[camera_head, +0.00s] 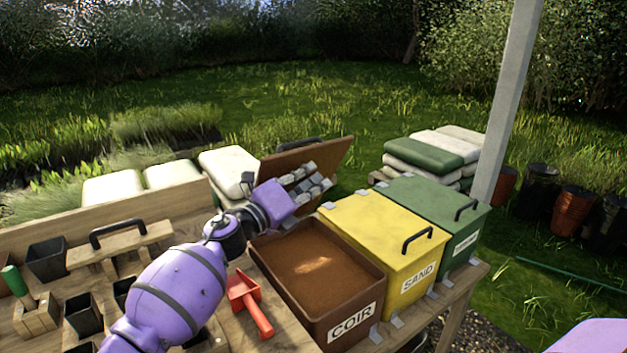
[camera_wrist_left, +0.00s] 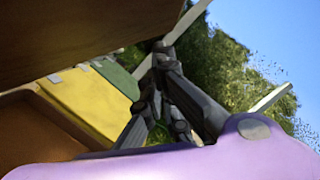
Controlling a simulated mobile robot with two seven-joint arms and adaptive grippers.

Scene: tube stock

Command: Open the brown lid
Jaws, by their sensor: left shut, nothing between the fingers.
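The brown lid (camera_head: 337,153) of the coir bin stands raised and tilted at the bin's back edge, with its dark handle (camera_head: 297,144) at the top. The brown bin (camera_head: 352,310) labelled COIR is open and holds brown coir. My left gripper (camera_head: 318,187) is shut and empty, close against the lid's inner face, above the bin's back. I cannot tell whether it touches. In the left wrist view, the lid (camera_wrist_left: 80,30) spans the top left and the dark fingers (camera_wrist_left: 160,65) are beside it. My right gripper is not in view.
A yellow SAND bin (camera_head: 379,240) and a green bin (camera_head: 436,210) stand right of the coir, both closed. A red scoop (camera_head: 250,303) lies left of it. Pots and a wooden carrier (camera_head: 120,246) fill the bench's left. A pale post (camera_head: 507,100) rises behind the green bin.

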